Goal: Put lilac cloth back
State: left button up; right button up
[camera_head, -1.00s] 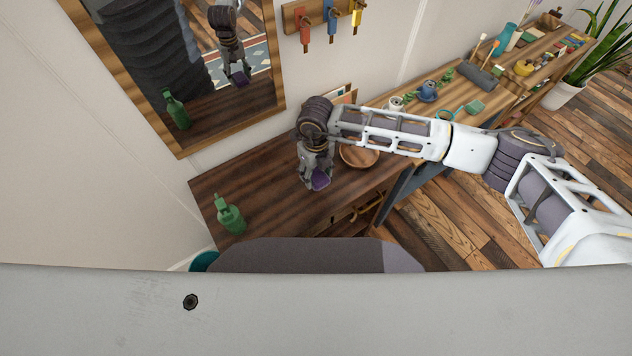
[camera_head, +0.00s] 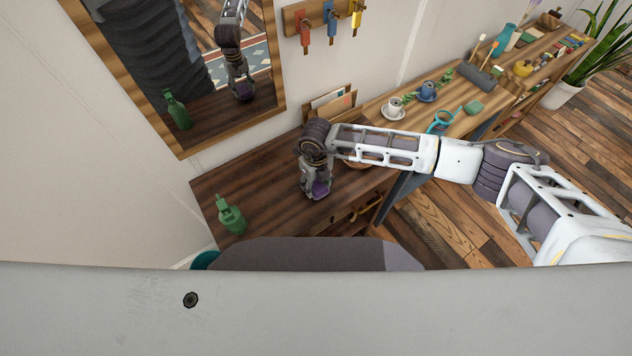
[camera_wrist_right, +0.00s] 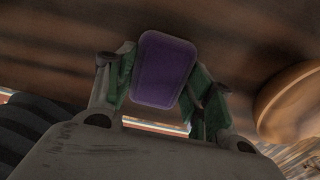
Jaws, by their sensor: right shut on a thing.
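The lilac cloth (camera_head: 320,189) is a small folded purple pad with rounded corners. It also shows in the right wrist view (camera_wrist_right: 164,70), between the fingers. My right gripper (camera_head: 317,190) is shut on it, low over the dark wooden table (camera_head: 265,185). I cannot tell whether the cloth touches the table top. My left gripper is in none of the views.
A green bottle (camera_head: 230,214) stands at the table's left end. A wooden bowl (camera_head: 358,164) is partly hidden behind my right arm. A mirror (camera_head: 180,146) and a key rack (camera_head: 296,17) hang on the wall. The table between bottle and gripper is clear.

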aim_at(316, 184)
jog(key=shift+f, duration=0.2)
jog(key=o, duration=0.9)
jog(key=shift+r, duration=0.1)
notch_tip(316, 184, up, 12)
jog(key=b, duration=0.2)
dwell(0.5)
dwell(0.3)
